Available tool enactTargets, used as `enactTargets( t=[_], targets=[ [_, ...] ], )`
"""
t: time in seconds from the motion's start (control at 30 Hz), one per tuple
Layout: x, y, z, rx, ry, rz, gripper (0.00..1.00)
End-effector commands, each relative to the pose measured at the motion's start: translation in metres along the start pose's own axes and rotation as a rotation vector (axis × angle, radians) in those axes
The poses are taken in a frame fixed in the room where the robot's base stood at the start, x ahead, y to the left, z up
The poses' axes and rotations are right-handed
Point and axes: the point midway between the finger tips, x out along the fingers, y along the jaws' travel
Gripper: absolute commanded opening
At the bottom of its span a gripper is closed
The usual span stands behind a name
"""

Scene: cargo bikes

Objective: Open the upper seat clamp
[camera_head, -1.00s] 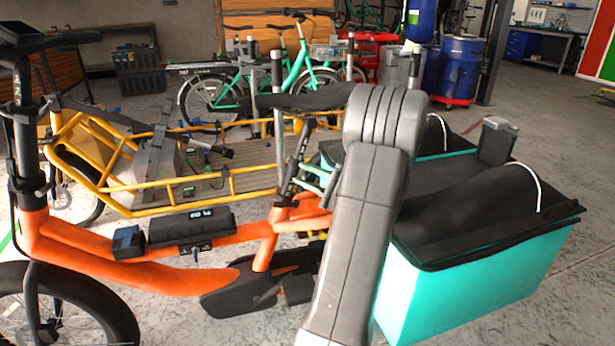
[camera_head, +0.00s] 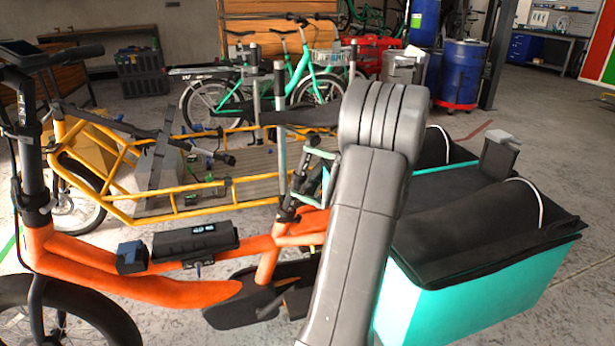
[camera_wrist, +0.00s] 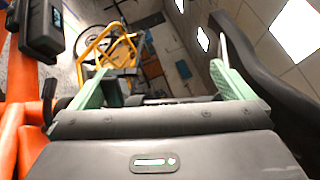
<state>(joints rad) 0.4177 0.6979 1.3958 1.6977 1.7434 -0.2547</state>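The orange bike's silver seat post (camera_head: 281,160) rises to a dark saddle (camera_head: 315,110). A dark clamp (camera_head: 287,214) sits low on the post, where it enters the orange frame. I cannot tell clearly whether its lever is open or shut, or make out a second clamp. My gripper (camera_head: 318,172) is just right of the post, between saddle and frame, partly hidden by my grey arm. In the wrist view its green fingers are spread wide, and my gripper (camera_wrist: 160,85) holds nothing. A small dark part (camera_wrist: 48,100), perhaps the clamp, is left of the left finger.
The orange frame (camera_head: 130,278) carries a black battery box (camera_head: 195,242). A teal cargo box (camera_head: 470,292) with a black cover stands at right, close to my arm. A yellow cargo bike (camera_head: 140,208) stands behind. Open floor lies at the right back.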

Motion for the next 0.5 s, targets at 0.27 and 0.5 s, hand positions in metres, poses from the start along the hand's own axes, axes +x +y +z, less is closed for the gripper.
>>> enactTargets(
  t=[0.27, 0.5],
  targets=[
    [0.000, -0.015, 0.003, -0.006, -0.002, 0.001, 0.82],
    [-0.011, -0.013, 0.004, -0.006, 0.000, 0.001, 0.82]
  ],
)
